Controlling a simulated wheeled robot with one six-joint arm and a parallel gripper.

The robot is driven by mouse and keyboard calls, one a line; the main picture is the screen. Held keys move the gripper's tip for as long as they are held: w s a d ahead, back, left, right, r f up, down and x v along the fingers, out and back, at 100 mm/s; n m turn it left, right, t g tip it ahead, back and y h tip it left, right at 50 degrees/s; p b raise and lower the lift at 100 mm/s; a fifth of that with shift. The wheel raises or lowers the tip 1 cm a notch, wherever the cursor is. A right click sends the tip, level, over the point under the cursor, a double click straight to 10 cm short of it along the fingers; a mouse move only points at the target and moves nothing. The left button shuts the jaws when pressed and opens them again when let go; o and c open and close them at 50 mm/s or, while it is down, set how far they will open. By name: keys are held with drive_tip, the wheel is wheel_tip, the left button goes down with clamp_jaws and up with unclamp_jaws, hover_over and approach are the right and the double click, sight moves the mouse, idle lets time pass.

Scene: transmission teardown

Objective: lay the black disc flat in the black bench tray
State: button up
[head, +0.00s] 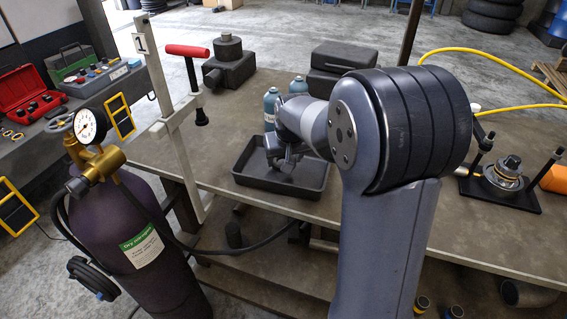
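The black bench tray (245,178) is a shallow rectangular tray on the workbench, near the middle of the head view. My gripper (280,166) is over the tray, pointing down into it, low and close to its floor. My gripper is small and dark here and partly hidden by my own arm, so I cannot tell whether its fingers are open or shut. I cannot make out the black disc; it may be hidden by the gripper or arm.
Two blue-grey bottles (271,105) stand just behind the tray. A clamp with a red handle (187,51) stands left on the bench edge. A purple gas cylinder (130,235) is front left. A black fixture (503,185) holding metal parts sits right.

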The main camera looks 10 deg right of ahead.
drive_tip(key=shift+f, duration=1.2)
drive_tip(key=shift+f, duration=0.15)
drive_tip(key=o, duration=1.2)
drive_tip(key=shift+c, duration=0.2)
drive_tip(key=shift+s+r, duration=0.1)
drive_tip(key=shift+r, duration=0.45)
drive_tip(key=v, duration=1.1)
drive_tip(key=shift+r, duration=0.1)
